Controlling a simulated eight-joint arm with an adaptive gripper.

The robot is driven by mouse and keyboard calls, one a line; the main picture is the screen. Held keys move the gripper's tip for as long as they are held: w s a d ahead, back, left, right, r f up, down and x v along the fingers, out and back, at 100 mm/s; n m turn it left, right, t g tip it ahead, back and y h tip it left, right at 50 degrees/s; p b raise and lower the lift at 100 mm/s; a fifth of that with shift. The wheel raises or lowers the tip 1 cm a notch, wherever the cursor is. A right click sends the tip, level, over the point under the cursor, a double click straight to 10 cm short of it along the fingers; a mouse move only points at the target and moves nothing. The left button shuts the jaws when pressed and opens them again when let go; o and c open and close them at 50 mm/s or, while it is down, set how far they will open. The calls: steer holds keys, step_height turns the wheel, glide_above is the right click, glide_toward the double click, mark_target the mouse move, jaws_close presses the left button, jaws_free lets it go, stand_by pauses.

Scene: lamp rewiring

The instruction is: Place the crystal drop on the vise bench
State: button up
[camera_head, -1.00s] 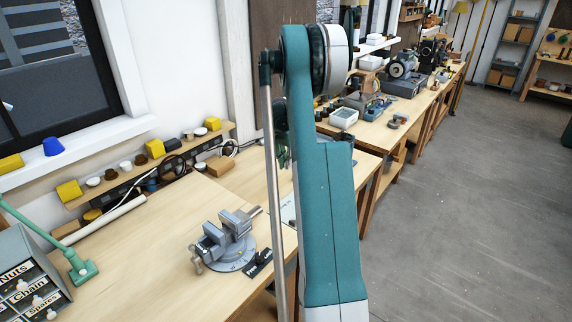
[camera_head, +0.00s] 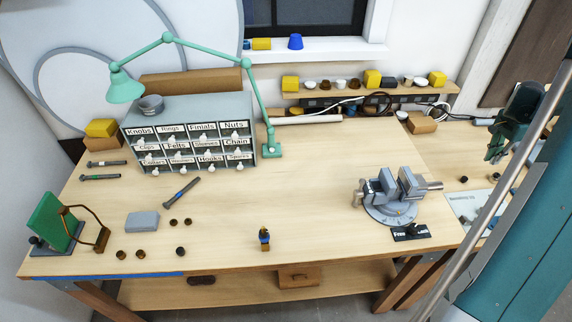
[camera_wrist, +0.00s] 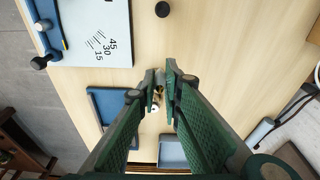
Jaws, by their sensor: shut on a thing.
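The vise bench (camera_head: 320,215) is a light wood worktop that fills the head view. A grey vise (camera_head: 392,190) stands on its round base at the right of it. My gripper (camera_wrist: 160,78) is shut on a small pale and brassy thing, probably the crystal drop (camera_wrist: 156,98), in the wrist view. The fingers hide much of it, so its shape is unclear. In the head view, my gripper (camera_head: 497,148) hangs at the right, beyond the vise, and the held thing cannot be made out there.
A labelled drawer cabinet (camera_head: 190,140) and a green lamp (camera_head: 270,149) stand at the back. A green upright plate (camera_head: 53,222) stands at the left. A small figure-like item (camera_head: 265,239) stands near the front edge. The bench middle is largely clear. Blue trays (camera_wrist: 106,103) lie below my gripper.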

steer(key=w+a+r+n+p, duration=0.1)
steer(key=w+a+n, duration=0.1)
steer(key=w+a, duration=0.65)
steer(key=w+a+r+n, duration=0.1)
steer(key=w+a, duration=0.5)
steer(key=a, duration=0.6)
steer(key=w+a+r+n+p, duration=0.1)
steer(key=w+a+n, duration=0.1)
steer(key=w+a, duration=0.7)
steer(key=w+a+r+n, duration=0.1)
steer(key=w+a+n, duration=0.1)
steer(key=a, duration=1.6)
steer(key=w+a+r+n+t+p, duration=0.1)
steer(key=w+a, duration=0.3)
steer(key=a, duration=1.5)
steer(key=shift+w+a+r+n, duration=0.15)
steer(key=shift+n, duration=0.25)
steer(key=shift+f+p, duration=0.4)
steer(key=shift+f, duration=2.7)
steer(key=shift+f, duration=0.1)
